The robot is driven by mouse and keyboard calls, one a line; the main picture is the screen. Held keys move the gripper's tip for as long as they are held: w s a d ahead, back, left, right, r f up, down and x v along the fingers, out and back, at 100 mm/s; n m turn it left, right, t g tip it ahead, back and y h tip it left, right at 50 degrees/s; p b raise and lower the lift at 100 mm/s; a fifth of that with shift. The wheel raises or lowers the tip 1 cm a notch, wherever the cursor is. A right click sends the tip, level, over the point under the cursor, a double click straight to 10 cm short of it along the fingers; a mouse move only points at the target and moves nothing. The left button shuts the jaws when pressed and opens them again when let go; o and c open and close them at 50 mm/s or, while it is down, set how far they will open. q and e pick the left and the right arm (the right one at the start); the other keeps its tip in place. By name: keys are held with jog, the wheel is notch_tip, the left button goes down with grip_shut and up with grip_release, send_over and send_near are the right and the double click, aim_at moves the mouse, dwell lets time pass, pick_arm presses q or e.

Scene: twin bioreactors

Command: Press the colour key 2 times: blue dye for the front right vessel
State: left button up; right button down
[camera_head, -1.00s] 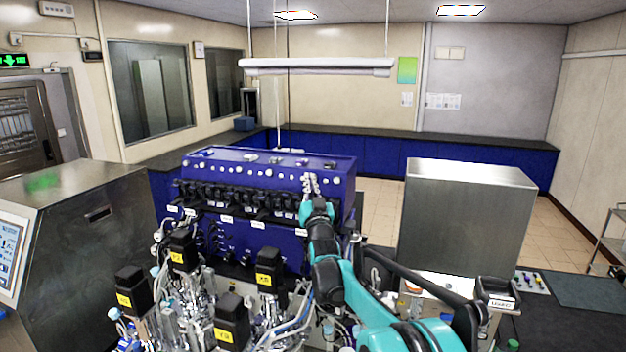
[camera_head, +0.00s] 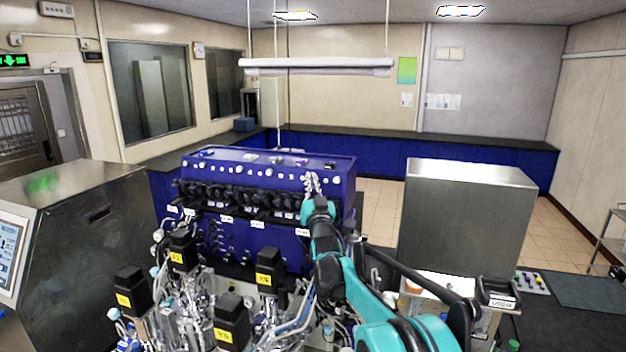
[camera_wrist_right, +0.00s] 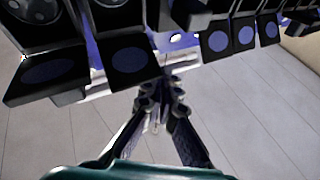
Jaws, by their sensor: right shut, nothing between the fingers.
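My right gripper (camera_head: 312,184) is shut and empty, in front of the right end of the blue cabinet (camera_head: 275,237). The right wrist view also shows its closed fingers (camera_wrist_right: 161,92), pointing away just below a row of black square tabs with blue round faces (camera_wrist_right: 228,40). I cannot tell whether the fingertips touch one. Several vessel assemblies with black motor heads and yellow labels stand before the cabinet; one head (camera_head: 268,270) is right of another (camera_head: 232,318) that is nearest. The vessels' contents are hidden. My left gripper is not in view.
A steel box (camera_head: 468,225) stands right of my right arm. A small panel with coloured buttons (camera_head: 531,282) lies on the dark bench beside it. Tubing and metal fittings crowd the space around the vessels. A steel unit with a screen (camera_head: 70,230) stands at left.

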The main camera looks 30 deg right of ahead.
jog(key=shift+w+d+f, duration=0.1)
jog(key=shift+w+d, duration=0.05)
jog(key=shift+d, duration=0.05)
jog(key=shift+w+d+f, duration=0.1)
jog(key=shift+w+d, duration=0.35)
jog(key=shift+s+a+r, duration=0.2)
jog(key=shift+s+a, duration=0.35)
jog(key=shift+s, duration=0.05)
jog(key=shift+s+a+r, duration=0.15)
jog(key=shift+s+a, duration=0.35)
jog(key=shift+s, duration=0.05)
jog(key=shift+s, duration=0.1)
jog(key=shift+a+r, duration=0.1)
jog(key=shift+a, duration=0.1)
